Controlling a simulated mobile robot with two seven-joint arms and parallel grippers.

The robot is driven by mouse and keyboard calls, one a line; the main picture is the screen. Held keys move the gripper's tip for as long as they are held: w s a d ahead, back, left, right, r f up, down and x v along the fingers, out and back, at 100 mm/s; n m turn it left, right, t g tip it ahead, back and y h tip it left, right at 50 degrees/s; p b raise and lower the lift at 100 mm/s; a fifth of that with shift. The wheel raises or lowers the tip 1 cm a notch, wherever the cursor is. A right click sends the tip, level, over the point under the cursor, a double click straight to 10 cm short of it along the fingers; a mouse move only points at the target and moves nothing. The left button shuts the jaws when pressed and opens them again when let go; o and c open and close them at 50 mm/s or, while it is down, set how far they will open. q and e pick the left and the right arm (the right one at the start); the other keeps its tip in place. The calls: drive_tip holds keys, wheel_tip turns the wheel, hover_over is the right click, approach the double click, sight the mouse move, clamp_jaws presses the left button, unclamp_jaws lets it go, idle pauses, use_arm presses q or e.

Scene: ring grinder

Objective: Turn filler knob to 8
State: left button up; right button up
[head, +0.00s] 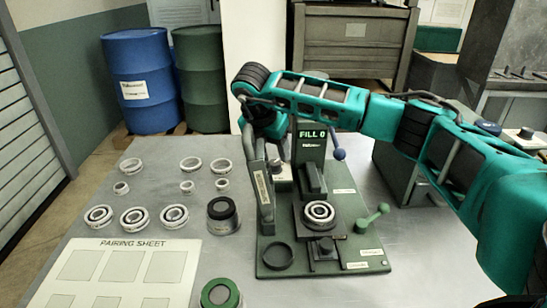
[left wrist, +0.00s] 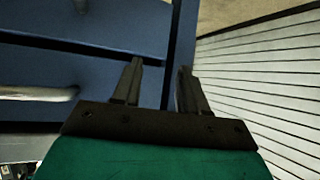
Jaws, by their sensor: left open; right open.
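The green ring grinder (head: 325,240) stands on the grey table, with a dark column whose green display (head: 312,135) appears to read FILL 0. A small pale box (head: 281,174) sits left of the column; any knob on it is largely hidden by my right gripper. My right arm reaches in from the right, over the column, and my right gripper (head: 276,156) points down just left of it, open, close above this box. I cannot tell whether it touches anything. In the left wrist view my left gripper (left wrist: 157,85) is open and empty, away from the grinder.
A ring bearing (head: 318,213) sits on the grinder. Several metal rings (head: 134,217) lie on the table at left, above the pairing sheet (head: 120,270). A dark-capped jar (head: 222,213) and a green-capped one (head: 219,294) stand near the grinder. A blue cabinet (left wrist: 80,60) faces my left gripper.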

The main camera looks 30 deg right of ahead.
sight(275, 162)
drive_tip(key=shift+x, duration=2.1)
drive_tip(key=c, duration=1)
drive_tip(key=shift+c, duration=0.2)
drive_tip(key=shift+f+n+t+b, duration=0.1)
drive_tip(key=shift+n+t+b, duration=0.5)
drive_tip(key=shift+n, duration=0.7)
drive_tip(key=shift+s+d+n+y+b, duration=0.1)
drive_tip(key=shift+n+y+b, duration=0.7)
drive_tip(key=shift+n, duration=1.1)
